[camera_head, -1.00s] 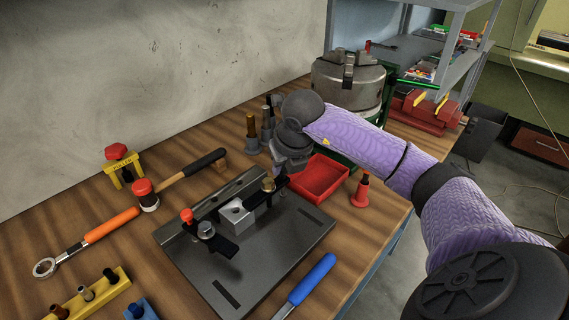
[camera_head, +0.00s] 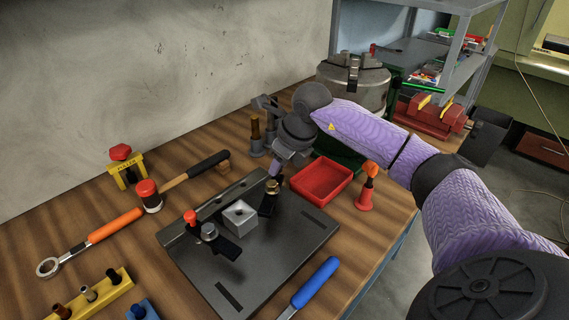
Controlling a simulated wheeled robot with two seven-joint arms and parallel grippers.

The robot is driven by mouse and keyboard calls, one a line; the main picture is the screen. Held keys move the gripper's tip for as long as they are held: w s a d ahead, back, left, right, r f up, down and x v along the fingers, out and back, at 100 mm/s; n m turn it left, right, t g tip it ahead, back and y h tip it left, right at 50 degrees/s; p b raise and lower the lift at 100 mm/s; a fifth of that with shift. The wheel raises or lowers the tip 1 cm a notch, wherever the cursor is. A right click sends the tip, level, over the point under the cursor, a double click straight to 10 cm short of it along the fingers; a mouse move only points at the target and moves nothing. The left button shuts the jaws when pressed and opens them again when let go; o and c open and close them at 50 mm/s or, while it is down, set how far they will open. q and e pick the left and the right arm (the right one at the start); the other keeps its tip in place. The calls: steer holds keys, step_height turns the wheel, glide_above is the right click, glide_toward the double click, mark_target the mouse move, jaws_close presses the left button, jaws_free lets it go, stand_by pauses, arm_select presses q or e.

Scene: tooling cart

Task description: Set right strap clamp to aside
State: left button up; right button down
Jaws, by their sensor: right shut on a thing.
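The right strap clamp (camera_head: 265,209) is a black bar with a brass knob on the dark fixture plate (camera_head: 282,262). It stands beside the silver block (camera_head: 240,216), to its right, and points away from the camera. My right gripper (camera_head: 274,172) comes down from behind and is shut on the far end of the clamp. The fingertips are small and partly hidden, and I cannot tell whether the clamp is off the plate. The left strap clamp (camera_head: 226,247), a black bar with a red-topped post, reaches toward the block. My left gripper is not in view.
A blue-handled tool (camera_head: 315,283) is in front. A chuck (camera_head: 353,88) stands behind.

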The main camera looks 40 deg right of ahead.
steer(key=n, duration=0.2)
steer(key=w+a+n+y, duration=0.1)
steer(key=n, duration=0.1)
steer(key=shift+w+g+y, duration=0.2)
steer(key=shift+g+y, duration=0.1)
steer(key=shift+w+a+n+g+y, duration=0.2)
steer(key=shift+a+n+g+y, duration=0.1)
steer(key=shift+n, duration=0.85)
steer(key=shift+w+a+n+g+y, duration=0.15)
steer(key=shift+a+n+g+y, duration=0.15)
steer(key=shift+n, duration=0.85)
steer(key=c, duration=0.7)
jaws_free()
steer(key=shift+c, duration=0.2)
steer(key=p+v, duration=0.1)
steer(key=v, duration=0.9)
steer(key=shift+p, duration=0.35)
steer(key=shift+w, duration=0.1)
